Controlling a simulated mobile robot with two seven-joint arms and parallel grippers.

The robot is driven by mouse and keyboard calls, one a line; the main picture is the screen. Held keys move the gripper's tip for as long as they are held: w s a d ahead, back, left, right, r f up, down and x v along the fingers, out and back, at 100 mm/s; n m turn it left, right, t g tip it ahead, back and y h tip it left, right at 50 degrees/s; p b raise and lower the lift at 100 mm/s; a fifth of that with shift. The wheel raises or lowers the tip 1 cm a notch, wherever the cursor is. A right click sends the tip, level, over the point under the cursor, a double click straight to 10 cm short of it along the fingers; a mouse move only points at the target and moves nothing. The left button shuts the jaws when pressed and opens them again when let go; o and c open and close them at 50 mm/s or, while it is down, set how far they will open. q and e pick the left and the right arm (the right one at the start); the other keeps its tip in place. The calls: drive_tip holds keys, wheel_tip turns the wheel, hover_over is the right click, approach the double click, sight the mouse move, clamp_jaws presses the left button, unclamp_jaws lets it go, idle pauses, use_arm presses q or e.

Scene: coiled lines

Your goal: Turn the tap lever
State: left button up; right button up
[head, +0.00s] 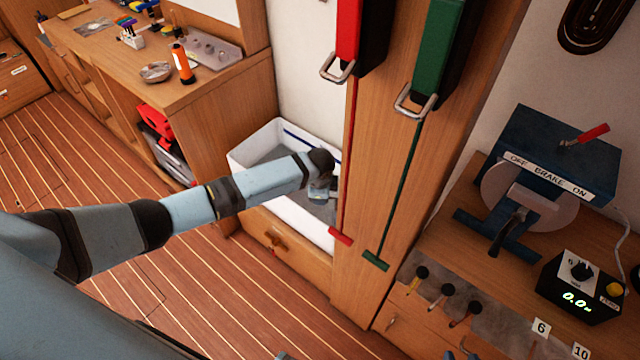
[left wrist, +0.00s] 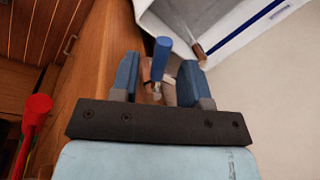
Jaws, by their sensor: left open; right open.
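The tap lever (left wrist: 162,56), a short blue handle on a metal stem, stands between the two blue fingers of my left gripper (left wrist: 158,82) in the left wrist view. The fingers are open, with a gap visible on each side of the lever. A brownish, partly hidden tap body shows behind it. In the head view my left gripper (head: 320,190) points down at the white basin; my wrist hides the lever there. Only what look like the fingertips of my right gripper (head: 366,356) show at the bottom edge, wide apart and empty.
The white basin (head: 262,138) stands between a wooden cabinet and a wooden post. Red (head: 340,236) and green (head: 375,260) T-handles hang down the post. A bench at right holds a brake unit (head: 550,150) and a display box (head: 582,285).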

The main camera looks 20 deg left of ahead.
use_arm(q)
wheel_tip(320, 180, up, 13)
drive_tip(key=s, duration=0.2)
drive_tip(key=shift+s+d, duration=0.2)
drive_tip(key=shift+d, duration=0.2)
drive_tip(key=shift+f, duration=0.1)
idle(6.7)
